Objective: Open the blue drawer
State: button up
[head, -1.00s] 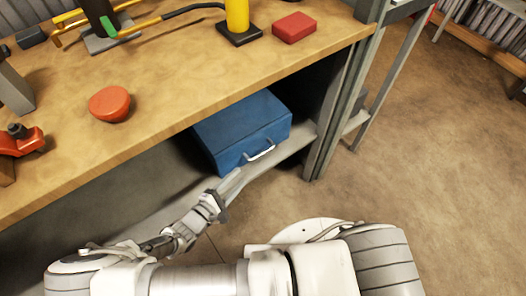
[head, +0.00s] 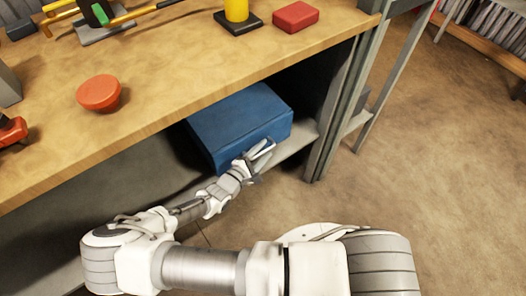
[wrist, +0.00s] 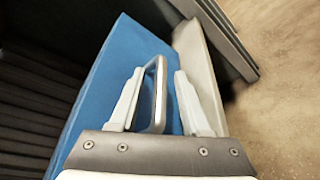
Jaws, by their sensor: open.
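The blue drawer (head: 240,120) is a blue box-like unit on the grey shelf under the workbench. It looks shut in the head view. Its metal handle (wrist: 158,95) stands out from the blue front (wrist: 112,70) in the wrist view. My gripper (wrist: 155,95) is open, with one pale finger on each side of the handle. In the head view my gripper (head: 262,152) is at the drawer's front and covers most of the handle. I cannot tell whether either finger touches the handle.
The wooden workbench top (head: 160,110) overhangs the drawer. A grey metal leg (head: 345,100) stands to its right. The grey shelf (wrist: 195,60) runs beside the drawer in the wrist view. The brown floor (head: 440,170) at right is clear.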

grip_shut()
dwell(1.4)
